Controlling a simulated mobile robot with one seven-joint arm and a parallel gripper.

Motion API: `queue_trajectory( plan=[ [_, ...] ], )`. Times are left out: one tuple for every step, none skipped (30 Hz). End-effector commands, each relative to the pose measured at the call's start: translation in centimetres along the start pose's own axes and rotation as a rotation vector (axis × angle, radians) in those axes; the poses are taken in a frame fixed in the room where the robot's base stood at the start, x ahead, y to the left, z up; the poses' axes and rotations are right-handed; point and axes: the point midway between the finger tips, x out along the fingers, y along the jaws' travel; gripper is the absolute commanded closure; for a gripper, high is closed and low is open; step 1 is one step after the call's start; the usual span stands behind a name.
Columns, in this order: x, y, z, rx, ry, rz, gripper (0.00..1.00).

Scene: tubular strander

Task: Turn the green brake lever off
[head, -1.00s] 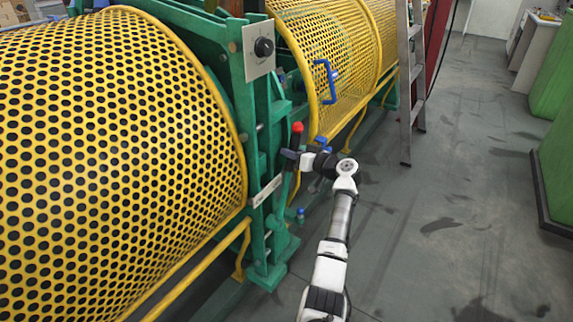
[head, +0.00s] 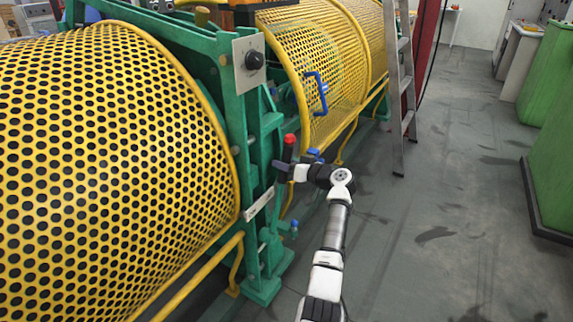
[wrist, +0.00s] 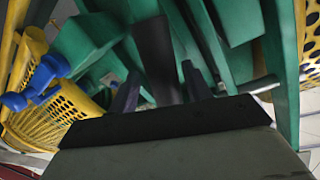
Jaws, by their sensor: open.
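A dark lever with a red knob (head: 290,139) stands nearly upright at the green machine frame. I see no separate green lever. In the wrist view the dark lever shaft (wrist: 154,50) rises between my two fingers, and its red knob is out of view. My gripper (wrist: 160,92) is open, with one finger on each side of the shaft. In the head view my gripper (head: 282,165) is at the lever just below the red knob. I cannot tell whether either finger touches the shaft.
The green frame (head: 238,130) stands close behind the lever. Yellow perforated guards (head: 110,170) flank it, one with a blue handle (head: 318,92). A ladder (head: 402,90) leans farther back. The grey floor (head: 440,190) to the right is clear.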

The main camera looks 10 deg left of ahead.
Motion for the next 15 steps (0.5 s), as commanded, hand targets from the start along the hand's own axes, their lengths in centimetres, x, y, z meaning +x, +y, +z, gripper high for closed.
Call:
queue_trajectory(
  plan=[
    [-0.2,0.0,0.0,0.000,0.000,0.000,0.51],
    [-0.4,0.1,0.0,0.000,0.001,0.001,0.51],
    [-0.8,0.1,0.1,0.000,0.001,0.001,0.51],
    [-1.2,0.1,0.0,0.000,0.001,0.001,0.51],
    [-1.7,0.1,0.1,-0.001,0.001,0.002,0.51],
    [-2.4,0.2,0.1,-0.001,0.002,0.003,0.51],
    [-3.0,0.1,0.1,-0.001,0.001,0.003,0.51],
    [-3.7,0.1,0.1,-0.001,0.002,0.003,0.51],
    [-4.7,0.2,0.1,-0.001,0.003,0.004,0.51],
    [-5.4,0.2,0.1,-0.001,0.002,0.004,0.51],
    [-6.1,0.2,0.1,-0.001,0.003,0.004,0.51],
    [-7.1,0.2,0.1,0.000,0.003,0.004,0.51],
    [-7.8,0.2,0.0,-0.001,0.004,0.005,0.51],
    [-8.4,0.2,0.1,-0.001,0.003,0.004,0.51],
    [-9.3,0.2,0.1,-0.001,0.003,0.004,0.51]
  ],
)
